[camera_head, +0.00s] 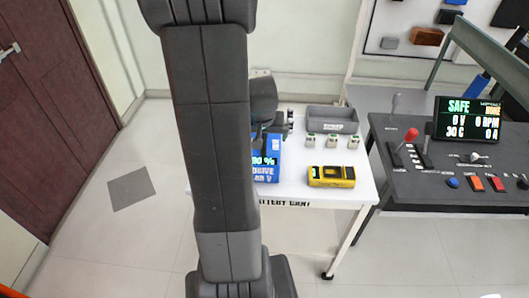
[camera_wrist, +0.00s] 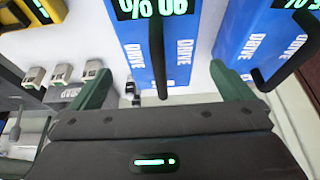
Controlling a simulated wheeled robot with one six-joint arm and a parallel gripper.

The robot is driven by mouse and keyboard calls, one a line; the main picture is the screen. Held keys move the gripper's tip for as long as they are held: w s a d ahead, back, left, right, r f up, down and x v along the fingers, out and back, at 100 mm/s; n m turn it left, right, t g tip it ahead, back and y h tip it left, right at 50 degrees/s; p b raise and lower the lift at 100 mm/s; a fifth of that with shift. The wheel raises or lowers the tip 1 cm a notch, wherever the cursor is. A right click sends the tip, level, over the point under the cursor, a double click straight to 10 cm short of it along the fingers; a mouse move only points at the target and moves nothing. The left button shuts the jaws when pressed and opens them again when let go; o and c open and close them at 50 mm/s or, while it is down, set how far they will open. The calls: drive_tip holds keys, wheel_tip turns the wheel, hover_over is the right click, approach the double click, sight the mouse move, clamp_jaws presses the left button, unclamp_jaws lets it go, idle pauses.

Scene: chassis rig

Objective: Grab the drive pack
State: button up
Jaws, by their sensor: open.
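A blue drive pack (camera_head: 267,168) with a lit percent display stands on the white battery cart (camera_head: 308,188), partly hidden behind my arm in the head view. In the wrist view the blue drive pack (camera_wrist: 178,62) shows white DRIVE lettering and a dark handle bar across its middle. My gripper (camera_wrist: 162,70) is open, one finger on each side of that pack's near end. Nothing is held, and I cannot tell whether the fingers touch it. A second blue drive pack (camera_wrist: 283,50) stands to the right in the wrist view, with its own dark handle.
A yellow device (camera_head: 332,176) lies on the cart right of the blue pack. Several small pale blocks (camera_head: 329,141) stand behind it, before a grey bin (camera_head: 332,119). A dark control console (camera_head: 450,155) with a lit screen stands to the right. Open floor lies left.

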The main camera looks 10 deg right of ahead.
drive_tip(key=shift+p+x, duration=0.35)
drive_tip(key=shift+x, duration=2.75)
drive_tip(key=shift+w+d+r, duration=0.1)
drive_tip(key=shift+w+r, duration=0.05)
drive_tip(key=shift+w, duration=0.05)
drive_tip(key=c, duration=1.6)
drive_tip(key=shift+w+r, duration=0.1)
drive_tip(key=shift+c, duration=0.4)
